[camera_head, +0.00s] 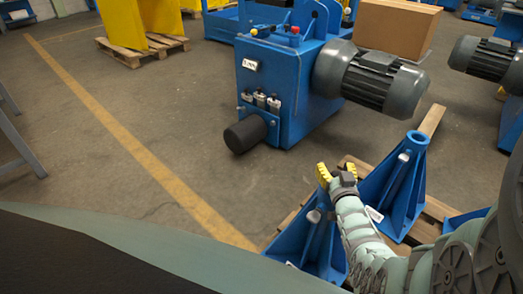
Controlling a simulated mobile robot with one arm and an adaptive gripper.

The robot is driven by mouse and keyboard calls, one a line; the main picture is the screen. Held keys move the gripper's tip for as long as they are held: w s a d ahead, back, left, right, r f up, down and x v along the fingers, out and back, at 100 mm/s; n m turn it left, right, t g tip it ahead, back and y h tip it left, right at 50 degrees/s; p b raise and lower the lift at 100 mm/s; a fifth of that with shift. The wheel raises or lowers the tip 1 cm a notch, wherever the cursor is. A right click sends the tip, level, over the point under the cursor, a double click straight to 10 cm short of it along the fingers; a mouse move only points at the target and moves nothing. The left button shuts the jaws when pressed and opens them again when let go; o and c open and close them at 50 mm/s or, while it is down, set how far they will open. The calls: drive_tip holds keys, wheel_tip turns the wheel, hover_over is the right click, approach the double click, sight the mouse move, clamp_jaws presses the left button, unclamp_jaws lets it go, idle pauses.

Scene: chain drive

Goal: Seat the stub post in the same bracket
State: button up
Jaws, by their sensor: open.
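My gripper (337,172) has yellow fingertips that stand apart, with nothing visible between them. It is above the gap between two blue brackets. One blue bracket (388,203) stands right of the gripper, with a round socket at its top and a grey-capped part on its side. The other blue bracket (308,242) is at the lower left of the gripper, partly hidden by my arm; a grey rounded part shows near its top. I cannot tell which part, if any, is the stub post. Contact between gripper and brackets cannot be made out.
The brackets stand on a wooden pallet (432,208). Behind them is a blue machine (277,80) with a grey motor (370,78) and a dark cylinder (244,135) jutting out. A cardboard box (397,28) stands behind.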

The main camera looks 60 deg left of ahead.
drive_tip(key=v, duration=1.2)
idle(0.6)
